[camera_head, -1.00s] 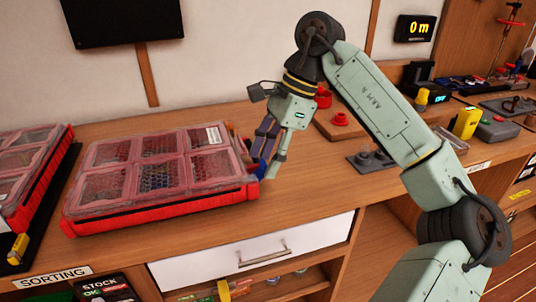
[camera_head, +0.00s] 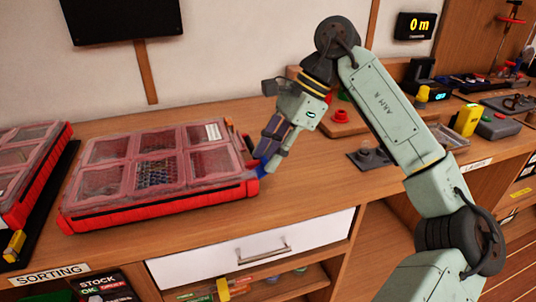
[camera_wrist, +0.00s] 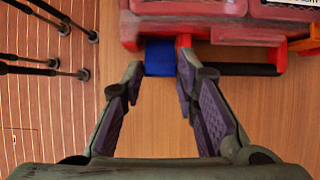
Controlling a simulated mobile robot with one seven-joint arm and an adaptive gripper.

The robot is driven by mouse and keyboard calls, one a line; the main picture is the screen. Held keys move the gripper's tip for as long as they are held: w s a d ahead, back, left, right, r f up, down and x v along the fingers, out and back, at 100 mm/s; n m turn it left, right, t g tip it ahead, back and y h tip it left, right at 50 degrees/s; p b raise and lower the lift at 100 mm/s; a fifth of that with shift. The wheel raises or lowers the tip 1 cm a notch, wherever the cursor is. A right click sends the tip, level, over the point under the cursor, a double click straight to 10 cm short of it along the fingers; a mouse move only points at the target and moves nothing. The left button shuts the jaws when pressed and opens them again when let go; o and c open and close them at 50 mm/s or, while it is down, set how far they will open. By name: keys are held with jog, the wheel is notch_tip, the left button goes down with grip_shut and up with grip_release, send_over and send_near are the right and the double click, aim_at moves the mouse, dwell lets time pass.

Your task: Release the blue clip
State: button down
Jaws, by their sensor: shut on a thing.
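The blue clip (camera_head: 261,171) sits at the right front corner of the red organizer case (camera_head: 160,213) with clear lids. In the wrist view the blue clip (camera_wrist: 160,57) lies against the case's red edge, between the two fingertips. My gripper (camera_head: 268,164) reaches down to it from the right. In the wrist view my gripper (camera_wrist: 160,70) has its fingertips at the clip's two sides, shut on it. Whether the clip is latched or loosened cannot be told.
A second red case (camera_head: 30,165) stands on a black mat at the far left. A red button (camera_head: 340,116) on a wooden board and a grey block (camera_head: 368,158) stand right of my gripper.

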jog(key=c, duration=1.2)
grip_release()
jog(key=shift+d, duration=0.1)
jog(key=shift+c, duration=0.2)
jog(key=v, duration=1.2)
jog(key=shift+w, duration=0.15)
jog(key=shift+d+f, duration=0.1)
jog(key=shift+f, duration=0.15)
